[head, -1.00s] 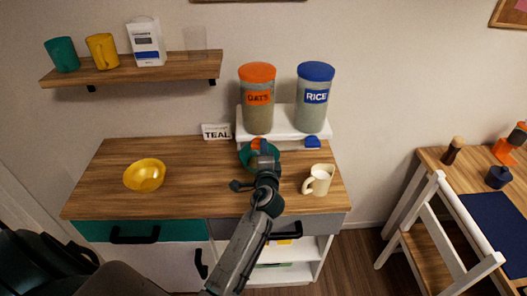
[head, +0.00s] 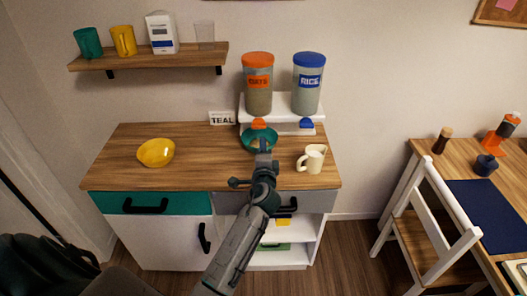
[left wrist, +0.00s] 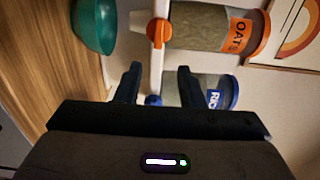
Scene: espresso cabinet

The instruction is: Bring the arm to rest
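My left gripper (head: 263,148) is over the wooden counter (head: 205,150), just in front of the teal bowl (head: 259,139) in the head view. In the left wrist view its two fingers (left wrist: 158,82) stand apart with nothing between them. The teal bowl also shows at the upper left of that view (left wrist: 94,24), clear of the fingers. My right gripper is in neither view.
The oats jar (head: 258,85) and rice jar (head: 307,85) stand on a white riser (head: 280,103) behind the bowl. A cream jug (head: 310,160) stands close right of my arm. A yellow bowl (head: 156,153) sits left. A white chair (head: 436,200) stands at the right.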

